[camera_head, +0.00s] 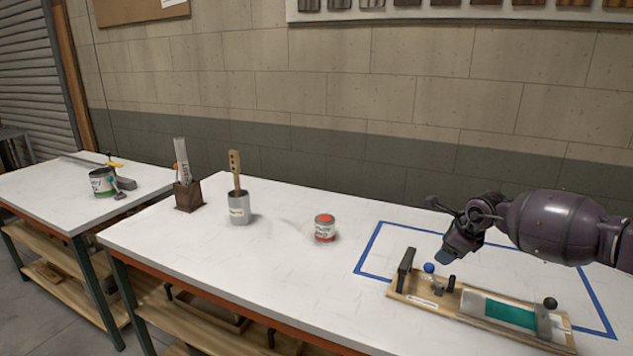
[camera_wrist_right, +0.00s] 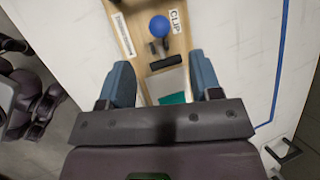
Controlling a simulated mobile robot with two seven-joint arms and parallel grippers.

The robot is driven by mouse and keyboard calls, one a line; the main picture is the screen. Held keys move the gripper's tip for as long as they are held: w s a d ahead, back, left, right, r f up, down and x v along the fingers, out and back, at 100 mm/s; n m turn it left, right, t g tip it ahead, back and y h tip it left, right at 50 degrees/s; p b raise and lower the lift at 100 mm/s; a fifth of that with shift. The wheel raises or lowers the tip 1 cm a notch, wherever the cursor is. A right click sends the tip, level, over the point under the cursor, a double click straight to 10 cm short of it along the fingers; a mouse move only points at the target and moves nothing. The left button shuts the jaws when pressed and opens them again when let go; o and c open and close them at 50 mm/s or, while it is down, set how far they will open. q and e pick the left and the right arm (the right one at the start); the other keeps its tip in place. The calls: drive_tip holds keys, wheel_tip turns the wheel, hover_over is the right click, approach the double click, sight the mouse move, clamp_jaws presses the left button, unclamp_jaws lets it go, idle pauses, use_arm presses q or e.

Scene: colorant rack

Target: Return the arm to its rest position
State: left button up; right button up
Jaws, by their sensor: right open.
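My right arm reaches in from the right in the head view. Its gripper (camera_head: 447,257) is above the back left part of a wooden rack (camera_head: 408,291). The right wrist view shows the right gripper (camera_wrist_right: 166,75) with its two blue-grey fingers apart and nothing between them. The rack lies below the fingers there, with a blue ball (camera_wrist_right: 159,26) and a "CLIP" label (camera_wrist_right: 176,21) beyond the fingertips. The blue ball also shows in the head view (camera_head: 429,267), just below the gripper and apart from it. My left gripper is not in view.
A red-labelled can (camera_head: 325,229) stands left of the blue tape outline (camera_head: 372,245). A grey cup (camera_head: 239,208) with a wooden stick and a brown holder (camera_head: 188,197) stand farther left. Another can (camera_head: 103,182) is on the left table. The white tabletop (camera_head: 290,270) is clear at front.

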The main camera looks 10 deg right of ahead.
drive_tip(key=w+a+r+m+t+y, duration=0.2)
drive_tip(key=a+r+m+t+y, duration=0.45)
drive_tip(key=a, duration=0.85)
drive_tip(key=s+a+r+m+t+y, duration=0.15)
drive_tip(key=s+a+m+y, duration=0.3)
drive_tip(key=a+m, duration=0.5)
drive_tip(key=s+d+f+m+h, duration=0.4)
drive_tip(key=s+f+m, duration=0.5)
drive_tip(key=s+f, duration=0.1)
drive_tip(key=s+d+f+m+g+h, duration=0.1)
drive_tip(key=s+d+f+m+h, duration=0.2)
drive_tip(key=s+f+m, duration=0.7)
drive_tip(key=s+d+f+m+h, duration=0.4)
drive_tip(key=s+f+m, duration=0.6)
drive_tip(key=s, duration=0.5)
drive_tip(key=shift+d+f+g+h, duration=0.3)
drive_tip(key=shift+f+h, duration=0.1)
drive_tip(key=shift+h, duration=0.5)
